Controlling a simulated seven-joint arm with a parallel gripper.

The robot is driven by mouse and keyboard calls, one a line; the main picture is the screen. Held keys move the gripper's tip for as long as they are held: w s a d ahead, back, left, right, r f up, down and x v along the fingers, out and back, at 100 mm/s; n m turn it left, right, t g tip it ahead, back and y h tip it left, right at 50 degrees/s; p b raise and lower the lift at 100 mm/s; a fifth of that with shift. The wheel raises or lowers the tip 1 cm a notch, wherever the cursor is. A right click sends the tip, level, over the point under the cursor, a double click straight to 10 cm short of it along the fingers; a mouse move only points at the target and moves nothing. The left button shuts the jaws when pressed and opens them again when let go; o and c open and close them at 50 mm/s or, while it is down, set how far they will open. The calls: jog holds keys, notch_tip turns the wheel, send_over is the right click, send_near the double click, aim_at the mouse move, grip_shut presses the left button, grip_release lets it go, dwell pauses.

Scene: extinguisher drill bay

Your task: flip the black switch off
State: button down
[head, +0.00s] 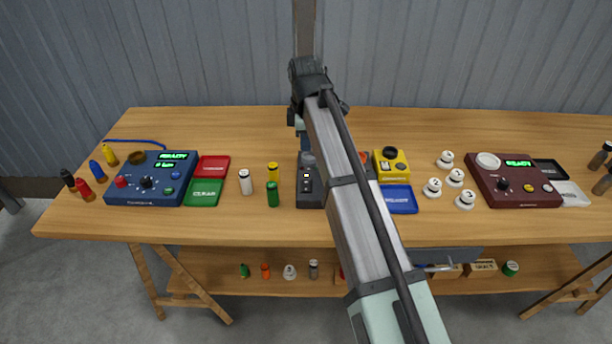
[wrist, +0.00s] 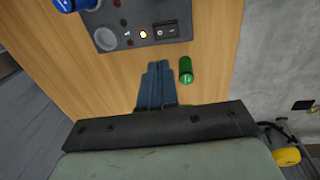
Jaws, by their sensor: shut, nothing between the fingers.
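The black switch (wrist: 166,30) is a small rocker with white marks, set in a dark grey panel box (wrist: 135,42). A lit yellowish lamp (wrist: 143,34) sits beside it. Which way the rocker is tilted is too small to tell. In the head view the box (head: 311,200) stands mid-table, partly covered by my arm, with its lamp (head: 306,176) lit. My gripper (wrist: 159,66) is shut and empty, its blue-grey fingers side by side. In the wrist view the fingertips appear just short of the box edge, apart from the switch. The fingers are not clear in the head view.
A green cylinder (wrist: 186,70) is close beside my fingers; it also shows in the head view (head: 272,194). White (head: 245,182) and yellow (head: 272,172) cylinders stand nearby. A yellow device (head: 391,166) and blue tray (head: 398,199) lie right of the box. Bare table (head: 230,225) runs along the front.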

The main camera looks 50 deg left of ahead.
aim_at(306, 183)
dwell(0.3)
jog(key=f, duration=0.9)
jog(key=w+a+f, duration=0.1)
jog(key=f, duration=0.4)
jog(key=shift+w+a, duration=0.1)
jog(key=shift+w+a+f, duration=0.1)
jog(key=shift+f, duration=0.15)
jog(key=shift+d, duration=0.2)
jog(key=shift+s+d+r, duration=0.2)
jog(key=shift+s+d, duration=0.2)
jog(key=shift+s, duration=0.2)
jog(key=shift+r, duration=0.1)
notch_tip(306, 183, up, 14)
jog(key=s+d, duration=0.1)
dwell(0.8)
